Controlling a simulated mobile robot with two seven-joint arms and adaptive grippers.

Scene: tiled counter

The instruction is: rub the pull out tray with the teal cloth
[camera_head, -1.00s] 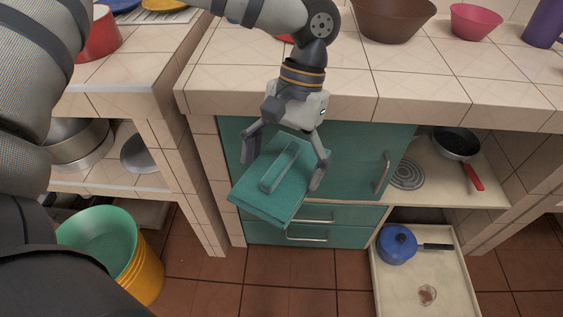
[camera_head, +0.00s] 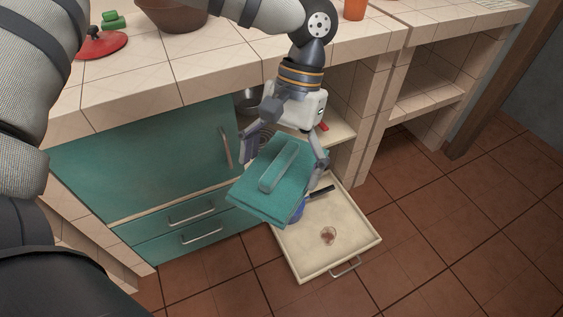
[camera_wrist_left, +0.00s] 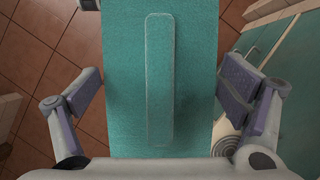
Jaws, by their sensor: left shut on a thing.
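My left gripper (camera_head: 284,150) is shut on the teal cloth (camera_head: 266,199), a folded pad with a raised strip on top. It holds the cloth in the air, tilted, in front of the cabinet. The cloth also fills the middle of the left wrist view (camera_wrist_left: 188,60), between the two fingers. The cream pull out tray (camera_head: 298,262) is drawn out low at the right, below and beyond the cloth. A reddish-brown stain (camera_head: 328,236) shows on its floor. A blue pot (camera_head: 299,212) in the tray is mostly hidden behind the cloth. My right gripper is not in view.
Teal drawers with handles (camera_head: 201,232) are left of the tray. The tiled counter (camera_head: 215,62) is above and holds a red lid (camera_head: 103,44) and brown bowl (camera_head: 172,14). A shelf (camera_head: 342,131) with a red-handled pan is behind my gripper. Tiled floor is clear at right.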

